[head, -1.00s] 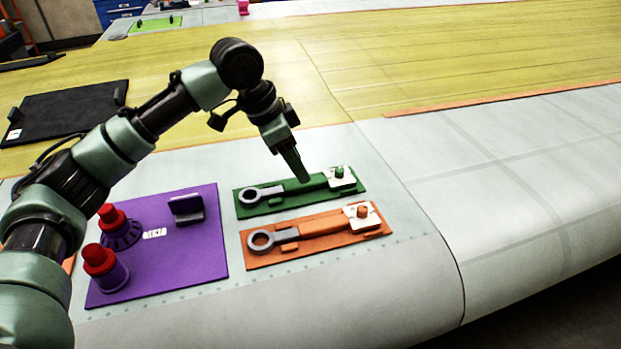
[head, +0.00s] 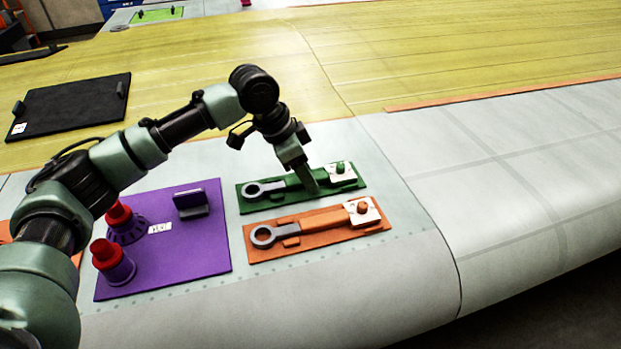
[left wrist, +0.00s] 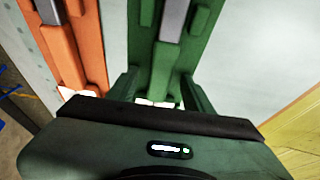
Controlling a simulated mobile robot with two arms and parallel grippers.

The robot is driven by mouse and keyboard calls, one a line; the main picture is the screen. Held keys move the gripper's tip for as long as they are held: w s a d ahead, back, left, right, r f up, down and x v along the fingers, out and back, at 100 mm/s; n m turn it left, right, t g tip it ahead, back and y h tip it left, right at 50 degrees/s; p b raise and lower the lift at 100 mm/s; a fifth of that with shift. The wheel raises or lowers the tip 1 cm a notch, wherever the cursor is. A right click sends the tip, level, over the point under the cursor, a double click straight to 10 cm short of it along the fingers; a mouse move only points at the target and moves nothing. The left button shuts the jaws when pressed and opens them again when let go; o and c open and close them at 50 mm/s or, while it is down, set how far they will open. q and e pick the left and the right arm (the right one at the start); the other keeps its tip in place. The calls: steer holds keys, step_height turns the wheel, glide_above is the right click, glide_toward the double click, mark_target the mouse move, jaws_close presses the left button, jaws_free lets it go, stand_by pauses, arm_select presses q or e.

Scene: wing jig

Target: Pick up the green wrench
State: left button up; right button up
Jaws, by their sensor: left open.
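The green wrench (head: 292,183), with a grey ring end at the left, lies on a green board (head: 254,206) on the wing surface. My left gripper (head: 312,188) points down at the wrench's handle, and its fingers hide part of the handle. In the left wrist view the wrench's green handle (left wrist: 164,72) runs between the two spread green fingers (left wrist: 160,95). The gripper is open; whether a finger touches the handle I cannot tell. My right gripper is not in view.
An orange wrench (head: 320,222) lies on an orange board (head: 262,253) just in front. A purple board (head: 190,255) with two red-topped parts (head: 119,214) is at the left. A black mat (head: 75,105) lies farther back. The wing surface to the right is clear.

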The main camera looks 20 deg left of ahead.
arm_select(q)
steer(key=shift+s, duration=0.1)
jaws_close()
stand_by(1.2)
